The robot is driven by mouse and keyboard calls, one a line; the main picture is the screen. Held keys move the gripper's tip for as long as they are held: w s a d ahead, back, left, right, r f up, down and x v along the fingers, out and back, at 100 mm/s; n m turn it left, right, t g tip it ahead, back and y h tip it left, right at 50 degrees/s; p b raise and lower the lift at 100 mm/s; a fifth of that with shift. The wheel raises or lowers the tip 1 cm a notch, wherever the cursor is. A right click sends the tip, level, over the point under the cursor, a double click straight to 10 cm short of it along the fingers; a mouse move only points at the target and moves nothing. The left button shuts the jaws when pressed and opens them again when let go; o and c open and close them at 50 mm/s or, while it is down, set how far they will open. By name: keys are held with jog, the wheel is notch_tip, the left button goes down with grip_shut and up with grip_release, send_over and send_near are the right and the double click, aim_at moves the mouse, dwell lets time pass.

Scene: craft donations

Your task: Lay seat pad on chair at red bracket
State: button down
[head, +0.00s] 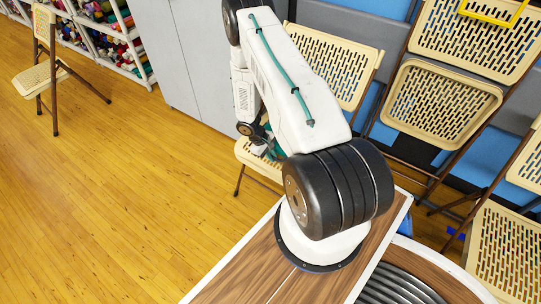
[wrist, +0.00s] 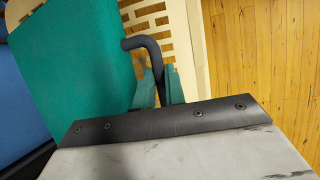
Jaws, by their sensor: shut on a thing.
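The seat pad is a green slab (wrist: 75,70) filling the left of the wrist view. A bent black bar (wrist: 150,42) at its edge runs down between two small green pieces at my gripper (wrist: 160,88). My gripper is shut on the seat pad, apparently by this bar. Behind it is a cream slatted chair (wrist: 188,30); its back (head: 335,65) and part of its seat (head: 250,162) show in the head view behind my arm. Whether the pad touches the seat cannot be told. A bit of green (head: 276,149) shows under my arm. No red bracket is visible.
More cream chairs stand on the right, one with a yellow bracket (head: 492,10) on top and another with a blue mark (head: 455,233) near its seat. A lone chair (head: 45,65) stands far left. Grey cabinets (head: 185,50) stand behind. The wooden floor (head: 110,190) at left is clear.

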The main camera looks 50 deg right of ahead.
jog(key=c, duration=1.4)
grip_release()
jog(key=v, duration=0.7)
jog(key=shift+w+r, duration=0.15)
jog(key=shift+r, duration=0.25)
